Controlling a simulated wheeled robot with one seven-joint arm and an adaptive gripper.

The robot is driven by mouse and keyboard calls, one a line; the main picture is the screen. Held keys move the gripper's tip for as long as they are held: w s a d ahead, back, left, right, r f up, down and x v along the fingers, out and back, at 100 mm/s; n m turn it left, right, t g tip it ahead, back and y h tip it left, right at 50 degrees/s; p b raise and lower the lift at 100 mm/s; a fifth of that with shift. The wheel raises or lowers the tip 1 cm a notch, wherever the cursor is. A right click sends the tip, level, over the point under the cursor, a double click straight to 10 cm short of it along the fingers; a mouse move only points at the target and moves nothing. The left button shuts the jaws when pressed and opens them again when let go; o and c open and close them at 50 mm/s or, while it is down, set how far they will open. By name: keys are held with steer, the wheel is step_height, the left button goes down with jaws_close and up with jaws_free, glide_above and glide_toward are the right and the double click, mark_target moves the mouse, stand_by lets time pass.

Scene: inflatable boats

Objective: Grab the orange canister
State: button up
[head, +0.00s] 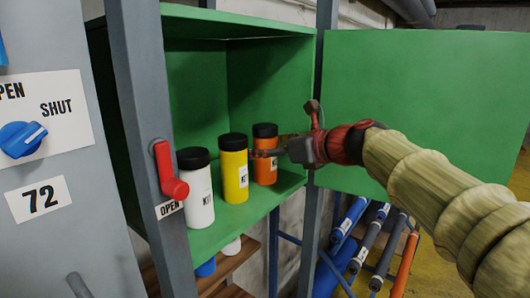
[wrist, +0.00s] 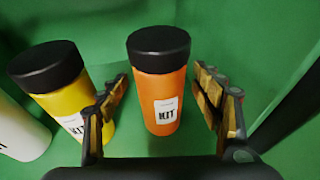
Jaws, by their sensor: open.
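The orange canister (head: 265,168) with a black lid stands upright at the right end of a row in a green cabinet. In the wrist view the orange canister (wrist: 160,88) stands between and just beyond the fingers of my open gripper (wrist: 163,108). The left finger lies between the orange and yellow canisters; the right finger has green wall behind it. I cannot tell whether either finger touches a canister. In the head view my gripper (head: 278,149) reaches into the cabinet from the right, and its fingers are partly hidden near the orange canister.
A yellow canister (head: 234,182) and a white canister (head: 196,200) stand to the left on the same green shelf (head: 235,222). The green door (head: 430,90) is swung open to the right. A red handle (head: 168,172) is on the grey post. Rolled tubes (head: 374,248) lie below.

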steer(key=shift+x, duration=0.75)
steer(key=shift+s+d, duration=0.1)
steer(key=shift+s, duration=0.05)
steer(key=shift+c, duration=0.2)
steer(key=shift+c, duration=0.5)
steer(key=shift+c, duration=1.3)
steer(key=c, duration=1)
